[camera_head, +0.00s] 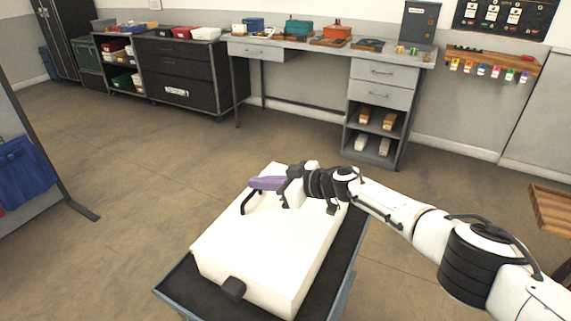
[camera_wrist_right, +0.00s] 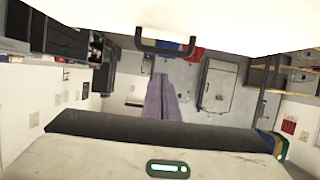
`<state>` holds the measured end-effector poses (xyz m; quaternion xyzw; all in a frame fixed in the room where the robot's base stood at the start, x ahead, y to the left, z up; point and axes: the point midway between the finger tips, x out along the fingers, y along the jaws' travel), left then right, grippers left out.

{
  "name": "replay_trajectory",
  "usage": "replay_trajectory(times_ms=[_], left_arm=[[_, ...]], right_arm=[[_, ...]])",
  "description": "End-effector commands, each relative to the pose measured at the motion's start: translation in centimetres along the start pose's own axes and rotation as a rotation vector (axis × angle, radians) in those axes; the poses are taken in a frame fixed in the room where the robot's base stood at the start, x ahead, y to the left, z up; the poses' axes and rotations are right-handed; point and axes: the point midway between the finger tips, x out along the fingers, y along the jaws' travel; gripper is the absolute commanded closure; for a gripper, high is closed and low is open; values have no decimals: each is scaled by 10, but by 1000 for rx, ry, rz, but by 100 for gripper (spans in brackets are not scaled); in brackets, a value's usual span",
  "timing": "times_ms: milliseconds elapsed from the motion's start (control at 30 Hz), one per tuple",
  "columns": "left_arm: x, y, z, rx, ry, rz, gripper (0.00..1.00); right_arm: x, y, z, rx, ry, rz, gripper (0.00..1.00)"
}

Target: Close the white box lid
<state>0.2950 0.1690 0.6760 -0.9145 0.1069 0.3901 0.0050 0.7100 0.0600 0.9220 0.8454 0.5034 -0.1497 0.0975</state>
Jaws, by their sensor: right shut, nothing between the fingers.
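The white box (camera_head: 290,262) sits on a dark-topped cart. Its lid (camera_head: 245,238) lies flat over the box with no gap that I can see, and the far part is hidden behind my right arm. A black handle (camera_head: 249,199) stands on the lid, and a black latch (camera_head: 232,288) is on the near side. My right gripper (camera_head: 268,183), with purple fingers, is over the far part of the lid, just beyond the handle. It is shut and empty. In the right wrist view its fingers (camera_wrist_right: 161,96) are together, close to the handle (camera_wrist_right: 165,46). My left gripper is not in view.
The cart's dark top (camera_head: 345,240) shows around the box. A grey workbench (camera_head: 290,45) with trays stands at the back, beside black drawers (camera_head: 175,68). A rack with blue cloth (camera_head: 28,172) is at the left. Open floor lies between the cart and workbench.

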Motion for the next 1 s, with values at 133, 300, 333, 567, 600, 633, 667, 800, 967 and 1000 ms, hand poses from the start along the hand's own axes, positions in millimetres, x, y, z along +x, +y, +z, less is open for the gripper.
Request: replay_trajectory(times_ms=[133, 300, 333, 567, 600, 633, 667, 800, 967, 1000], left_arm=[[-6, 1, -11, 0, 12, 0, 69], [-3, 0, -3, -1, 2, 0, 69], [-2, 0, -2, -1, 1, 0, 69], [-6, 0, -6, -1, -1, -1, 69], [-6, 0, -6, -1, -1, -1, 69], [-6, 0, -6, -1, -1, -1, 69], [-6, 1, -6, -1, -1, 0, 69], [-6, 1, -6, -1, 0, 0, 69], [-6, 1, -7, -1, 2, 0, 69], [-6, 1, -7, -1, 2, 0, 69]], right_arm=[[-12, 2, -12, -5, 1, -2, 100], [-26, 1, -15, -6, 2, -2, 100], [-29, 0, -16, -4, 2, -2, 100], [-64, 1, -25, -4, 1, -1, 100], [-70, 1, -27, -5, 1, -1, 100], [-74, 1, -28, -4, 1, -1, 100], [-78, 0, -28, -2, 2, -2, 100], [-93, 1, -32, -3, 1, -1, 100], [-97, -6, -33, 1, 12, -5, 100], [-93, -13, -32, 3, 26, -6, 100]])
